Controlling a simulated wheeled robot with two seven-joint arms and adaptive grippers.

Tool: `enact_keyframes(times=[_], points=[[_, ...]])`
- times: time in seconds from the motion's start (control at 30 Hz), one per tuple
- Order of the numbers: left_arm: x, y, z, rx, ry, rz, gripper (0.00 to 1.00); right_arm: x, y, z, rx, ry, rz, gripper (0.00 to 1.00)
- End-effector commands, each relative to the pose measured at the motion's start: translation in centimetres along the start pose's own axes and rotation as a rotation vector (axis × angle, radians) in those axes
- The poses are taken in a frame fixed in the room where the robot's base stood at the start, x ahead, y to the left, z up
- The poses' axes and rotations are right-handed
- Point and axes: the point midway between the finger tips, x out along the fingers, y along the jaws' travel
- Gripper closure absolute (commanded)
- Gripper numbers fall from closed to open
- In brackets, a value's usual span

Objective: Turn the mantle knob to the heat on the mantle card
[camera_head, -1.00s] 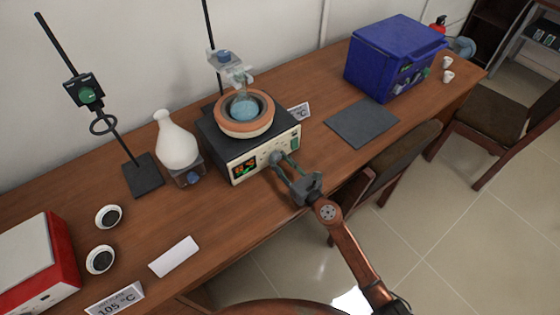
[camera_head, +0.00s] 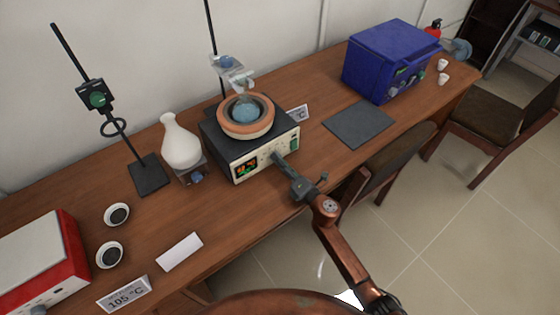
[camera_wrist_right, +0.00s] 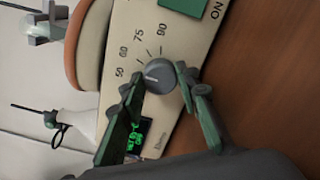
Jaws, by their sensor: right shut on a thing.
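The heating mantle (camera_head: 222,137) stands mid-table, a round flask (camera_head: 245,112) in its orange-rimmed bowl. Its front panel has a lit display (camera_head: 245,168), too small to read surely. The grey mantle knob (camera_wrist_right: 158,75) shows in the wrist view, with a pale pointer line and marks including 50, 60, 75 and 90. My right gripper (camera_head: 280,160) is shut on the knob; its two fingers (camera_wrist_right: 160,84) hold it from either side. A card (camera_head: 299,113) behind the mantle shows only "°C"; its number is hidden. My left gripper is not in view.
A white flask (camera_head: 181,143) and a stand (camera_head: 149,175) are left of the mantle. A 105 °C card (camera_head: 125,294) lies near the red device (camera_head: 69,247). A dark mat (camera_head: 358,124), blue box (camera_head: 390,62) and chair (camera_head: 392,165) are to the right.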

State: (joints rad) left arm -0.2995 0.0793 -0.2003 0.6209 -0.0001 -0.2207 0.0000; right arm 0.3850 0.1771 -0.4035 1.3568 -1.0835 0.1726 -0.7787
Motion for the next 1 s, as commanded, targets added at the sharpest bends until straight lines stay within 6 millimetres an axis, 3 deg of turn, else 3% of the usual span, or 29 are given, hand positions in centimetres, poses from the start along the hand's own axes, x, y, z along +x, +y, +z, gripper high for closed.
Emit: enact_keyframes(times=[0.6,1.0], points=[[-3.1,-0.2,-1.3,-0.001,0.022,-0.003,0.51,0.0,0.1,0.0,0.547,0.0,-0.001,0.95],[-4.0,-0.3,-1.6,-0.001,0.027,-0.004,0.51,0.0,-0.1,-0.1,0.728,0.0,-0.001,0.95]])
